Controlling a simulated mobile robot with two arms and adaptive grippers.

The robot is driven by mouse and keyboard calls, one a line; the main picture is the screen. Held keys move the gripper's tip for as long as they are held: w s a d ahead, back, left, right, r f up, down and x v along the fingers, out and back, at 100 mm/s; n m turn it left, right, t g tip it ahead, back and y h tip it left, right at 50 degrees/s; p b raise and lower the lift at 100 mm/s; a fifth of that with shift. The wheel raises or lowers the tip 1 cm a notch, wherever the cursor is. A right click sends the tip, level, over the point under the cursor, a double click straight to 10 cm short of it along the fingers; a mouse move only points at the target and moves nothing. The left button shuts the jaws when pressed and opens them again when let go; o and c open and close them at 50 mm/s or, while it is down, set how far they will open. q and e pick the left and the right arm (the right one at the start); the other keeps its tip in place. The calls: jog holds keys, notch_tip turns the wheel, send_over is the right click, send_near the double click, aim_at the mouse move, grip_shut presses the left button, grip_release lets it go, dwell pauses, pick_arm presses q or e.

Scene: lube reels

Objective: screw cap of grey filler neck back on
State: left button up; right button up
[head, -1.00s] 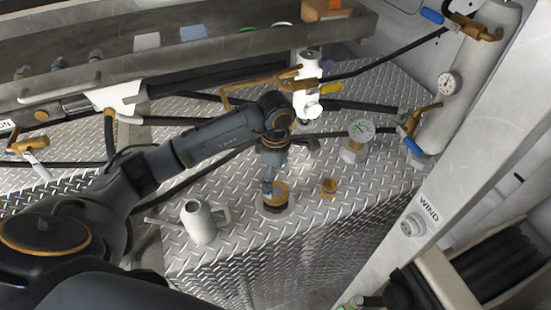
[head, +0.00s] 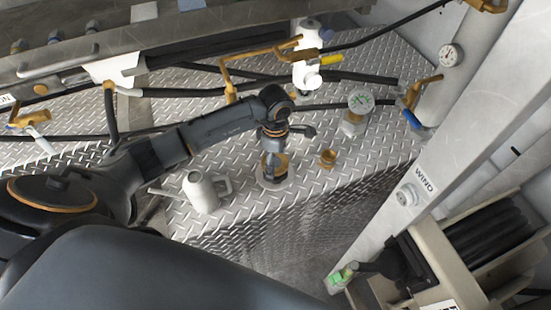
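The grey filler neck (head: 273,183) stands on the diamond-plate deck near its front edge, its grey base showing below my gripper. A brass-coloured round cap (head: 282,161) shows at the top of the neck, partly covered by the gripper. I cannot tell whether it is seated or tilted. My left gripper (head: 269,169) points down at the cap, with a finger against or in front of its left side. The other finger is hidden, so its grip is unclear. My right gripper is out of view.
A light grey watering can (head: 202,192) stands just left of the neck. A hose reel (head: 490,235) is lower right.

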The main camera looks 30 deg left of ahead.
pick_arm(q)
jog(key=shift+c, duration=0.9)
jog(key=shift+f+m+b, duration=0.2)
jog(key=shift+m+b, duration=0.5)
jog(key=shift+b, duration=0.05)
jog(key=shift+m+b, duration=1)
jog(key=shift+m, duration=0.6)
jog(key=shift+s+r+m+b, duration=0.1)
jog(key=shift+r+m+b, duration=0.05)
jog(key=shift+m+b, duration=0.2)
